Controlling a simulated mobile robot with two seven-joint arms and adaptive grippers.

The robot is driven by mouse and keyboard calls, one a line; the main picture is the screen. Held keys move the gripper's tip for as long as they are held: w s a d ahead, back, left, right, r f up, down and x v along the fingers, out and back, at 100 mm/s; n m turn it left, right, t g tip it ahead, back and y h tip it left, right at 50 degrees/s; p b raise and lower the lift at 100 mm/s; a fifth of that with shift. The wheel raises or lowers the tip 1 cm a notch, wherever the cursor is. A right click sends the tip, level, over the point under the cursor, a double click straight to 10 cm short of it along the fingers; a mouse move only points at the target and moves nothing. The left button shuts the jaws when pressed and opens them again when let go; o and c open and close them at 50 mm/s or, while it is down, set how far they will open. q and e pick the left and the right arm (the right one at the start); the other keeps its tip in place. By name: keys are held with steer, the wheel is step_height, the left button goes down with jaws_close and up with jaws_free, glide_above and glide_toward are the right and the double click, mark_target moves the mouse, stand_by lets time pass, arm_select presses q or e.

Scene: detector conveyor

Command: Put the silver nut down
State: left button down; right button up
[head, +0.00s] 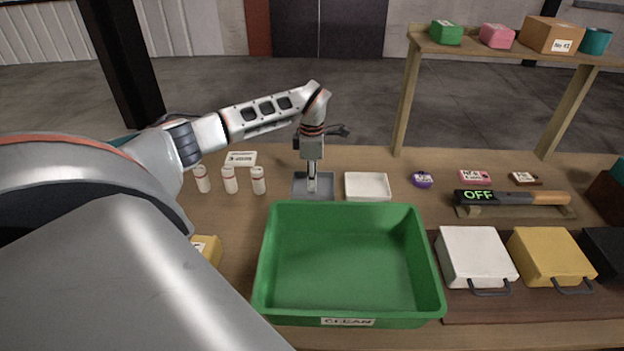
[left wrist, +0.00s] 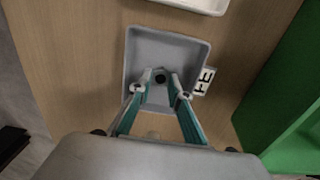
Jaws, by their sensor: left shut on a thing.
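My left gripper (head: 312,187) points straight down over a small grey tray (head: 299,182) behind the green bin. In the left wrist view, the fingertips (left wrist: 160,78) come together over the grey tray (left wrist: 148,44). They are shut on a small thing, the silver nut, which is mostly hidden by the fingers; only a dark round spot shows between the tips. I cannot tell whether the nut touches the tray floor. My right gripper is not in view.
A green bin (head: 268,250) labelled CLEAN stands in front of the tray. A white tray (head: 367,187) is to the right. Several white bottles (head: 230,180) stand to the left. A detector wand (head: 495,197) reading OFF and lidded cases (head: 474,253) are further right.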

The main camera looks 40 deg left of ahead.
arm_select(q)
steer(key=c, duration=1.9)
jaws_free()
step_height(320, 180, up, 12)
steer(key=shift+r, duration=0.1)
